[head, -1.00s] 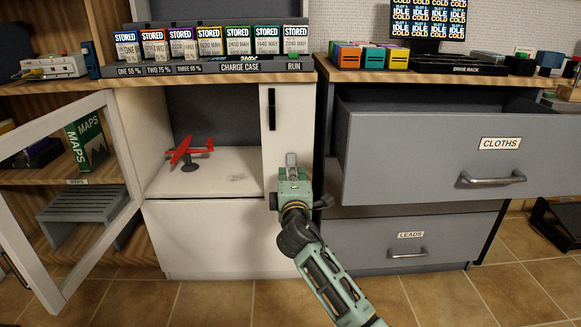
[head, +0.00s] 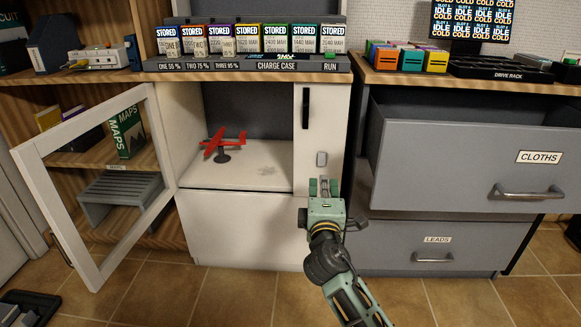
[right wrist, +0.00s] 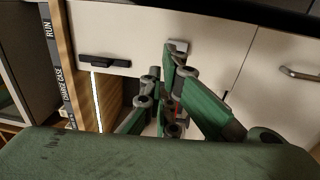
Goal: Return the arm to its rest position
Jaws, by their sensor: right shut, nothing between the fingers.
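My right arm comes up from the bottom of the head view, and its green right gripper (head: 325,187) stands in front of the white cabinet's narrow panel (head: 309,160). The fingers are shut and empty, just below a small grey plate (head: 321,159) on that panel. In the right wrist view the shut gripper (right wrist: 170,55) points at the panel, with the grey plate (right wrist: 178,44) by its tips. I cannot tell whether they touch. My left gripper is not in view.
The cloths drawer (head: 470,160) juts out at the right, above the shut leads drawer (head: 434,245). A white-framed door (head: 62,215) stands open at the left. A red model plane (head: 222,142) sits in the open compartment. The tiled floor (head: 190,300) in front is clear.

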